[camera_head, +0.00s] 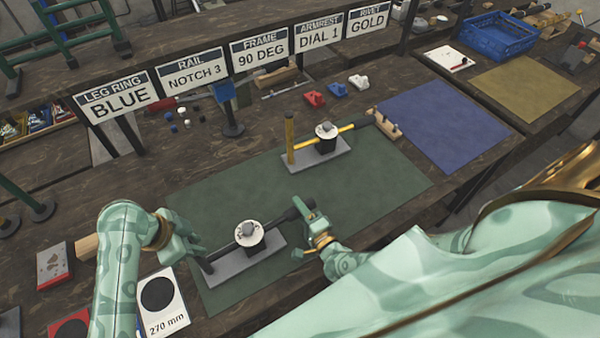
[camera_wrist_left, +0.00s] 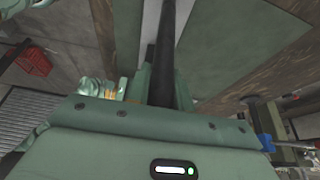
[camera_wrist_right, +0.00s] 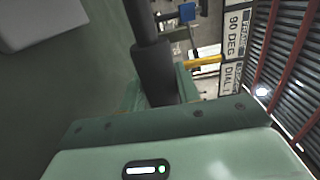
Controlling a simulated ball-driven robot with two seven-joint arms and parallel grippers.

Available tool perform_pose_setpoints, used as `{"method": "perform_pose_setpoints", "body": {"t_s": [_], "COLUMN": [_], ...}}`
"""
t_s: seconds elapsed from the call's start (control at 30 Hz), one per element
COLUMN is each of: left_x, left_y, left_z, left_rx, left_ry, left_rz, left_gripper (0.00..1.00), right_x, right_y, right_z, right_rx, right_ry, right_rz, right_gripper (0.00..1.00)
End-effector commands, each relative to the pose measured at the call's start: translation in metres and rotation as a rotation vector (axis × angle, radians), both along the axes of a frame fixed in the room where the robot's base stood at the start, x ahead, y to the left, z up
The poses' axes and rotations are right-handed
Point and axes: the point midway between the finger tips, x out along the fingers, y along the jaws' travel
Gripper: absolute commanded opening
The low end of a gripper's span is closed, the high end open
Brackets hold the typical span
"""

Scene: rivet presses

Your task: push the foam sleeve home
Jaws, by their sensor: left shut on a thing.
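The black foam sleeve (camera_head: 295,209) sits around the right end of a dark bar (camera_head: 227,249) in the nearer press. That press has a round head (camera_head: 249,233) on a grey base plate (camera_head: 252,263). My left gripper (camera_head: 196,250) is shut on the dark part at the left end, which shows between its fingers in the left wrist view (camera_wrist_left: 165,50). My right gripper (camera_head: 307,228) is at the sleeve's end. In the right wrist view the sleeve (camera_wrist_right: 155,75) lies between its fingers; whether they grip it, I cannot tell.
A second press (camera_head: 327,138) with a yellow bar and post stands behind on the green mat (camera_head: 225,200). A blue mat (camera_head: 445,120) lies right. Setting signs (camera_head: 190,70) stand along the back. A 270 mm card (camera_head: 163,303) lies near my left arm.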

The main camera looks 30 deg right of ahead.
Motion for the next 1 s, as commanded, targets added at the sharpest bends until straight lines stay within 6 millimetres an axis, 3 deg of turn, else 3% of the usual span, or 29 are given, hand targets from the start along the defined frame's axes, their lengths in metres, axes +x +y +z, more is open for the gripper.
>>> {"method": "perform_pose_setpoints", "body": {"t_s": [0.03, 0.07, 0.23, 0.53, 0.9, 0.93, 1.0], "left_x": [0.000, 0.000, 0.000, 0.000, 0.000, 0.000, 0.000], "left_y": [0.000, 0.000, -0.001, -0.001, -0.002, -0.002, -0.002], "left_z": [0.001, 0.001, 0.001, 0.001, 0.001, 0.001, 0.001], "left_rx": [-0.002, -0.002, -0.002, -0.003, -0.004, -0.004, -0.004], "left_ry": [-0.001, -0.001, -0.001, -0.001, 0.000, 0.000, 0.000], "left_rz": [-0.001, -0.001, -0.001, -0.001, -0.001, -0.001, -0.001], "left_gripper": [0.00, 0.00, 0.00, 0.00, 0.00, 0.00, 0.00], "right_x": [0.000, 0.000, 0.000, -0.001, -0.001, -0.001, -0.001], "right_y": [0.000, 0.000, 0.009, 0.068, 0.078, 0.078, 0.078], "right_z": [0.000, 0.000, -0.001, -0.001, -0.001, -0.001, -0.001], "right_rx": [-0.001, -0.001, 0.002, 0.002, 0.000, 0.000, 0.000], "right_ry": [0.001, 0.001, 0.002, 0.003, 0.004, 0.004, 0.004], "right_rz": [0.000, 0.000, 0.000, 0.002, 0.007, 0.007, 0.007], "right_gripper": [0.07, 0.00, 0.00, 0.00, 0.00, 0.37, 0.55]}}
